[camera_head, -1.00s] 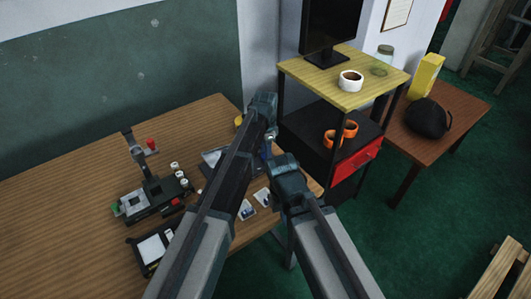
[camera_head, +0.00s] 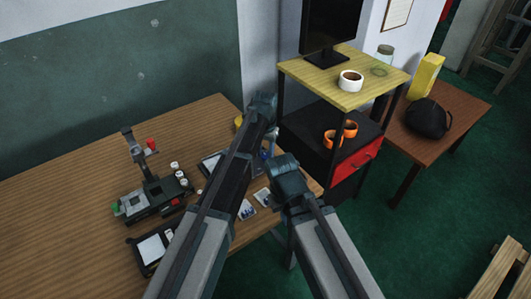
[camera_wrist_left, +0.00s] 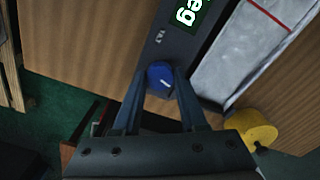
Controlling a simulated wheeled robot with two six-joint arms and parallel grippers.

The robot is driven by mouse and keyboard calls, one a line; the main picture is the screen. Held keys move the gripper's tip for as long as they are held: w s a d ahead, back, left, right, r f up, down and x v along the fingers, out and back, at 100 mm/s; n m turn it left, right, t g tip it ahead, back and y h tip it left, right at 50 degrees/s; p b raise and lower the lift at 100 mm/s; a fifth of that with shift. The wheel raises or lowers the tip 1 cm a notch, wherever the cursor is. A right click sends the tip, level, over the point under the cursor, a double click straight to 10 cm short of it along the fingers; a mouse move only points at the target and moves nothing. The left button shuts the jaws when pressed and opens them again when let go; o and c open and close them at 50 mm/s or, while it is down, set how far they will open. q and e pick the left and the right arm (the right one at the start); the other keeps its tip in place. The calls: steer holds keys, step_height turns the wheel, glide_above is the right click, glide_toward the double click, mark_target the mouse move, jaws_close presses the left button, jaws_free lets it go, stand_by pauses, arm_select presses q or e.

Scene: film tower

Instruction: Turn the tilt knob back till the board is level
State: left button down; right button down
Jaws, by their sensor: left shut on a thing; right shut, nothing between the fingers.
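In the left wrist view my left gripper (camera_wrist_left: 160,88) is shut on the blue tilt knob (camera_wrist_left: 160,72), one finger on each side. A short white mark shows on the knob's face. The knob sits at the end of a dark panel, by a small label and a display (camera_wrist_left: 187,14) with green-framed characters, mostly cut off. Beside it lies a pale grey board (camera_wrist_left: 245,50) with a red line. In the head view my left arm hides the knob and much of the board (camera_head: 211,163). My right gripper (camera_head: 286,172) is shut and empty near the table's front edge.
A dark device (camera_head: 155,195) with a post and several white-capped parts stands on the wooden table (camera_head: 60,200). A yellow roll (camera_wrist_left: 260,135) lies near the knob. A shelf (camera_head: 340,90) with tape rolls stands to the right. The table's left side is clear.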

mark_target(265, 155)
arm_select(q)
steer(key=shift+n, duration=1.5)
steer(key=shift+c, duration=2.2)
jaws_free()
steer(key=shift+r, duration=0.1)
step_height(265, 155, up, 14)
steer(key=p, duration=1.3)
steer(key=shift+f+p, duration=0.2)
steer(key=shift+p, duration=0.2)
